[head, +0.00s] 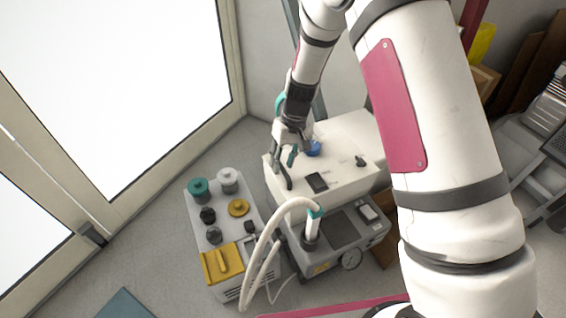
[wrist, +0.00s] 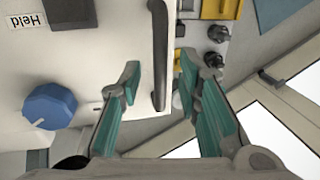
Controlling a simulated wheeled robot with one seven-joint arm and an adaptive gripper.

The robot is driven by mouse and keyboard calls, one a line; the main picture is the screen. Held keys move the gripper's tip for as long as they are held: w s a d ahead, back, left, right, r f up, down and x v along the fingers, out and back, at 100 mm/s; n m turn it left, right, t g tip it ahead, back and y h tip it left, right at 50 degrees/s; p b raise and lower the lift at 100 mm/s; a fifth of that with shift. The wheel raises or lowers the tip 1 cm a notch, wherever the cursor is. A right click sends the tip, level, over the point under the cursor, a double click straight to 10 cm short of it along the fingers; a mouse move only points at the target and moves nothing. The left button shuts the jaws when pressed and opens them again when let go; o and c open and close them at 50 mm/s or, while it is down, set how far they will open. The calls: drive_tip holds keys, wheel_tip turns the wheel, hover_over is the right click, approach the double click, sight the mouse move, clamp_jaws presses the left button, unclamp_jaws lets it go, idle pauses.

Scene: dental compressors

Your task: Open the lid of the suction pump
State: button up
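A white box-shaped unit (head: 345,140), seemingly the suction pump, stands by the wall. Its flat white top fills the left of the wrist view (wrist: 80,75). It carries a blue knob (head: 313,148), which also shows in the wrist view (wrist: 50,105). A dark bar handle (head: 283,176) runs along the box's left edge and shows upright in the wrist view (wrist: 159,55). My gripper (head: 285,158) is at that edge, by the handle's far end. In the wrist view its teal fingers (wrist: 159,66) are apart, with the handle appearing between them; contact is not visible.
A grey unit with several knobs and a yellow part (head: 222,262) stands left of the box. A grey machine with a gauge (head: 320,255) stands in front, with pale hoses (head: 262,245) looping up. Glazed doors (head: 110,80) are at left. Bare floor (head: 165,250) lies between.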

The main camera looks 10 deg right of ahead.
drive_tip(key=shift+f, duration=0.1)
drive_tip(key=shift+c, duration=0.5)
clamp_jaws()
